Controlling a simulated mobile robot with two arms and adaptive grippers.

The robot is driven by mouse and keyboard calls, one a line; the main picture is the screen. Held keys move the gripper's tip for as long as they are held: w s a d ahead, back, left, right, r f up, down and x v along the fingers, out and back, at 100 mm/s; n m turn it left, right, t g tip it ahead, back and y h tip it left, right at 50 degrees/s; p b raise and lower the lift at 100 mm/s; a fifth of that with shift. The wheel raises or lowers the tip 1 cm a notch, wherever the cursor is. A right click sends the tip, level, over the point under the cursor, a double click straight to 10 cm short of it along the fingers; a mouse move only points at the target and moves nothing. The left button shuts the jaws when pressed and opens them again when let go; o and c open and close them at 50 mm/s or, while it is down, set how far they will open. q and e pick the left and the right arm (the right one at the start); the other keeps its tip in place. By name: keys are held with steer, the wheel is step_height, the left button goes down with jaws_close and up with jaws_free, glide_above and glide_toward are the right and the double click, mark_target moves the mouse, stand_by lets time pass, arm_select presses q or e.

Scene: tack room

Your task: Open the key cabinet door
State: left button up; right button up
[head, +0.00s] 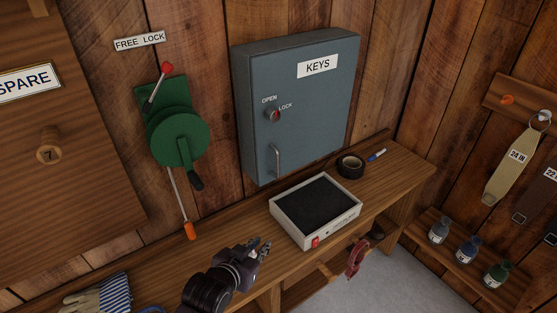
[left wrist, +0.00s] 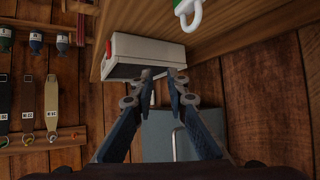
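The blue-grey key cabinet (head: 310,95) hangs on the plank wall with its door shut and a KEYS label. Its red-centred lock knob (head: 275,115) sits between the words OPEN and LOCK; I cannot tell where it points. A metal bar handle (head: 275,160) is low on the door's left side.
A white box with a dark top (head: 318,208) stands on the wooden bench (head: 235,222) below the cabinet. A green crank unit (head: 178,135) is left of the cabinet. Striped gloves (head: 100,295) lie front left.

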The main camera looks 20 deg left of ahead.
arm_select(q)
steer(key=w+r+t, duration=0.4)
steer(key=w+r, duration=0.3)
steer(key=r, duration=0.2)
steer(key=t, duration=0.3)
glide_toward(277, 162)
steer(key=w, duration=0.4)
steer(key=shift+n, duration=0.3)
steer(key=w, duration=0.2)
steer(key=w+p, duration=0.1)
steer(key=w, duration=0.3)
steer(key=shift+w+d+r+p, duration=0.2)
steer(key=shift+w+d+p, duration=0.1)
steer(key=shift+p, duration=0.1)
steer(key=shift+c, duration=0.5)
jaws_close()
